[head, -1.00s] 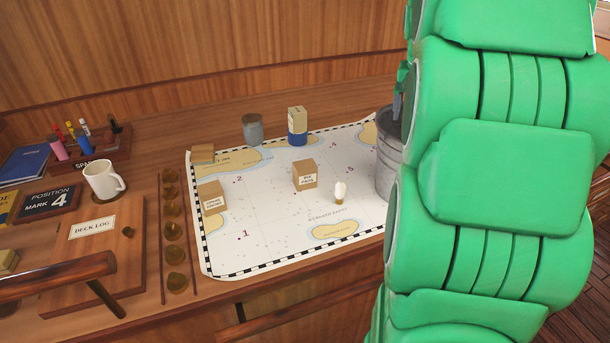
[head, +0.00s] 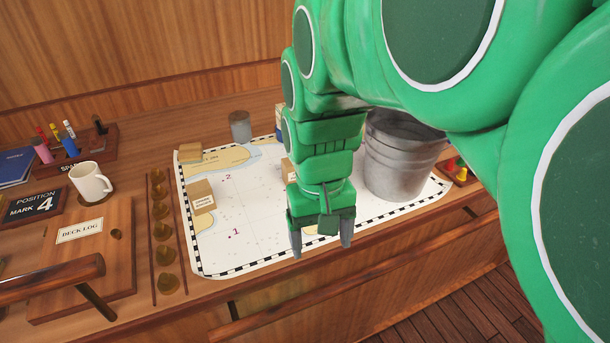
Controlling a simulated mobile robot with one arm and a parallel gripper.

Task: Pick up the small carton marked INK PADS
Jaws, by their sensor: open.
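The small carton marked INK PADS (head: 287,169) stands on the chart (head: 230,256), mostly hidden behind my arm. Only a sliver of its left side shows, and its label is covered now. My gripper (head: 321,246) is open and empty, fingers pointing down. In the picture it is below and right of the carton, over the front part of the chart. I cannot tell its exact height.
Another small carton (head: 201,195) stands on the chart's left side. A metal bucket (head: 397,165) is close to the right of my gripper. The chart's front left is clear.

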